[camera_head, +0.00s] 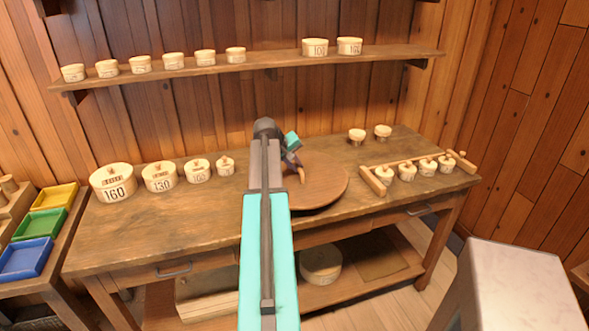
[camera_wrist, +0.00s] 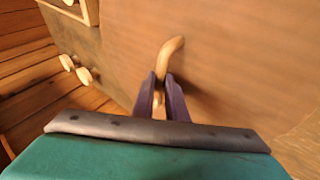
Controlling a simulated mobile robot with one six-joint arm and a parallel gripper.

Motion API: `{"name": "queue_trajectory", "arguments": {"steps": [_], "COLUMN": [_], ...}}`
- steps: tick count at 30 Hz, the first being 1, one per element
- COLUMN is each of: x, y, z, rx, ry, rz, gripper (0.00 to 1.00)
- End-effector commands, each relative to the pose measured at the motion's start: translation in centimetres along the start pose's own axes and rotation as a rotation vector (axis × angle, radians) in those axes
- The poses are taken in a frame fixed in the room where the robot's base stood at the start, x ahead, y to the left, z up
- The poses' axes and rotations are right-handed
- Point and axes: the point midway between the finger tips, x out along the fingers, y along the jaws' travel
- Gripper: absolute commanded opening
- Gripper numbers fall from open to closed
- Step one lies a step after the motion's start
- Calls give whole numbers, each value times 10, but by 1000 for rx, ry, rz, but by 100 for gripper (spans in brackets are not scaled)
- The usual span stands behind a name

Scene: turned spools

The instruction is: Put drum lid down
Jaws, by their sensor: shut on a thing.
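The drum lid (camera_head: 325,187) is a round brown wooden disc with a curved, lighter handle. The lid looks roughly level. I cannot tell whether its underside touches the bench or is a little above it.
The workbench (camera_head: 215,235) carries numbered round boxes (camera_head: 113,182) at left and a wooden rack with small pots (camera_head: 407,173) at right. Two small pots (camera_head: 357,136) stand behind. A round drum (camera_head: 320,264) is on the lower shelf. A pale block (camera_head: 525,285) stands front right.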

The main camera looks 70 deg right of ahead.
Motion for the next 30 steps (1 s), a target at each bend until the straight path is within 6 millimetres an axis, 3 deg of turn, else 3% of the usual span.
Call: {"name": "queue_trajectory", "arguments": {"steps": [12, 30], "x": [19, 24], "y": [11, 8], "z": [-31, -31], "rx": [0, -1], "ry": [2, 2], "rz": [3, 2], "gripper": [0, 0]}}
